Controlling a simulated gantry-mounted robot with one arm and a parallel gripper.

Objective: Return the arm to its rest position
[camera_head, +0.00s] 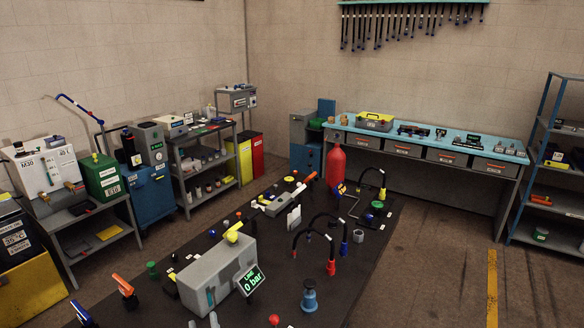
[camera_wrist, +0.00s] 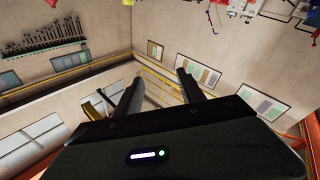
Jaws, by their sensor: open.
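My gripper (camera_wrist: 158,92) shows in the wrist view with its two dark fingers spread apart and nothing between them. Beyond the fingers are only walls, wall panels and a yellow railing, so it is not near any hose or fitting. The arm and gripper do not show in the head view. In the head view, black hoses with red and blue ends (camera_head: 331,266) stand in arches on the dark bench mat (camera_head: 345,290). A grey block with a green display reading "LINE 0 bar" (camera_head: 250,280) is at the front of the mat.
A red cylinder (camera_head: 335,168) stands behind the mat. A blue-topped workbench (camera_head: 450,141) runs along the back wall and a shelf rack (camera_head: 555,165) is at the right. Carts and cabinets (camera_head: 150,185) line the left wall. The floor at the right is open.

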